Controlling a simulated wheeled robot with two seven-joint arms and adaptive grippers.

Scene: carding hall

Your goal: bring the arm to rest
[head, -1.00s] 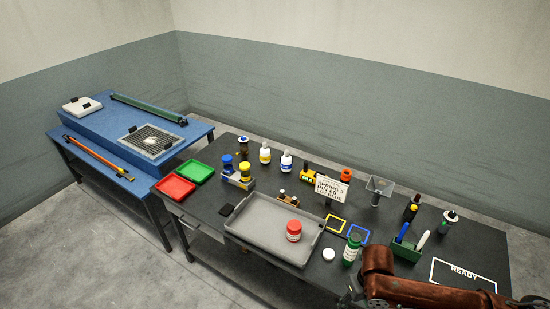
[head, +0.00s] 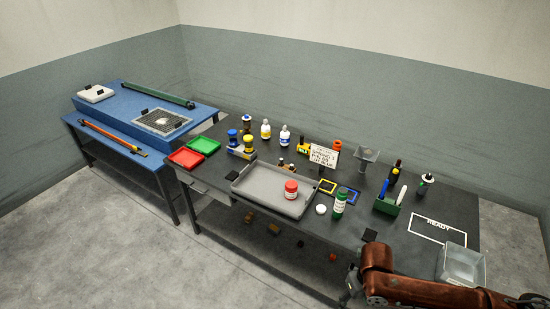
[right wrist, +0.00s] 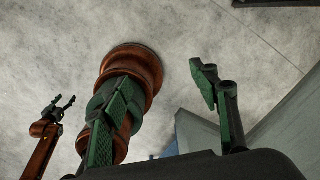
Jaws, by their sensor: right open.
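My right arm (head: 420,289) reaches in from the lower right of the head view, in front of the dark table's near edge. Its gripper is mostly out of sight there. In the right wrist view my right gripper (right wrist: 165,82) is open, with its green-padded fingers apart and nothing between them.
A blue bench (head: 150,111) stands left.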

